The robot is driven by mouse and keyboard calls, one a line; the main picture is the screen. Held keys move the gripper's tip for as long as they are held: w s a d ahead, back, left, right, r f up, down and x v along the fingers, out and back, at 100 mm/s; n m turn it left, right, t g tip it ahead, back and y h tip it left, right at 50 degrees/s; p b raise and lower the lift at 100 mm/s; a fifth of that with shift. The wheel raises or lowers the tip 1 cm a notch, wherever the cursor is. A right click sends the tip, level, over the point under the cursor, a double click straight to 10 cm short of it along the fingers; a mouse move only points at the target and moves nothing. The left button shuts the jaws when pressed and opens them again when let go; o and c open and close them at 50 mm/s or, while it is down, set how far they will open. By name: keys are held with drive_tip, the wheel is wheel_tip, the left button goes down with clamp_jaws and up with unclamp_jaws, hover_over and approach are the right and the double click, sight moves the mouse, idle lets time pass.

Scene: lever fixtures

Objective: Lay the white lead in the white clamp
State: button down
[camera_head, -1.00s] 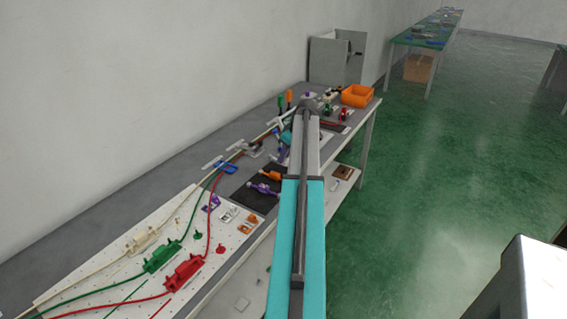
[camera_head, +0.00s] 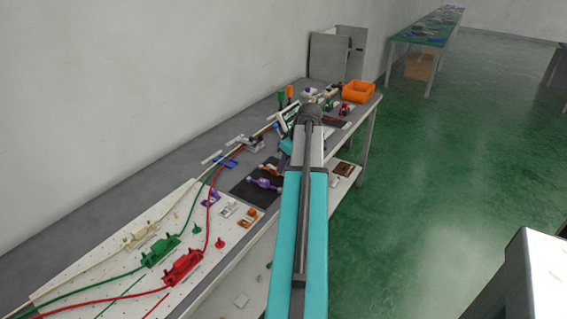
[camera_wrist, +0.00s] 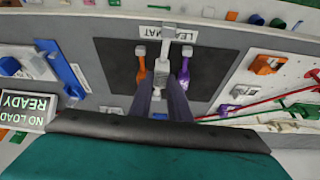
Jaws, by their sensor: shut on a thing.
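My gripper (camera_wrist: 163,98) is shut, with the white lead (camera_wrist: 166,60) between its fingers in the wrist view, over or just above the dark lead mat (camera_wrist: 115,62). I cannot tell if the lead is clear of the mat. An orange lead (camera_wrist: 140,72) lies to its left and a purple lead (camera_wrist: 183,72) to its right. The white clamp (camera_wrist: 242,90) is on the pale board to the right, between an orange clamp (camera_wrist: 267,64) and a purple clamp (camera_wrist: 225,108). The white clamp also shows in the head view (camera_head: 229,209), where my arm hides the gripper's fingertips.
Red, green and cream cables run along the left of the bench, through a red block (camera_head: 183,265), green block (camera_head: 160,250) and cream block (camera_head: 139,236). A lit "NO LOAD READY" display (camera_wrist: 25,108) stands at the wrist view's left. An orange bin (camera_head: 358,91) sits at the bench's far end.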

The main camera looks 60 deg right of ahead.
drive_tip(key=shift+s+a+r, duration=0.1)
drive_tip(key=shift+s+a, duration=0.45)
drive_tip(key=shift+a, duration=0.3)
drive_tip(key=shift+s+a+r, duration=0.1)
drive_tip(key=shift+s+a, duration=0.4)
drive_tip(key=shift+a, duration=0.35)
drive_tip(key=w+a+r+p, duration=0.3)
drive_tip(key=w+a+r, duration=0.2)
drive_tip(key=w+a, duration=0.65)
drive_tip(key=w+a+r+p, duration=0.4)
drive_tip(key=w+a+r, duration=0.2)
drive_tip(key=w+a, duration=0.5)
drive_tip(key=w+a+r+p, duration=0.2)
drive_tip(key=a+r, duration=0.1)
drive_tip(key=a, duration=0.8)
drive_tip(key=w+a+r+p, duration=0.2)
drive_tip(key=a+r, duration=0.2)
drive_tip(key=a, duration=0.7)
drive_tip(key=w+a+r+p, duration=0.2)
drive_tip(key=a+r, duration=0.1)
drive_tip(key=a, duration=0.8)
drive_tip(key=shift+w+a+r+n, duration=0.35)
drive_tip(key=shift+w+a+n, duration=0.05)
drive_tip(key=shift+s, duration=0.1)
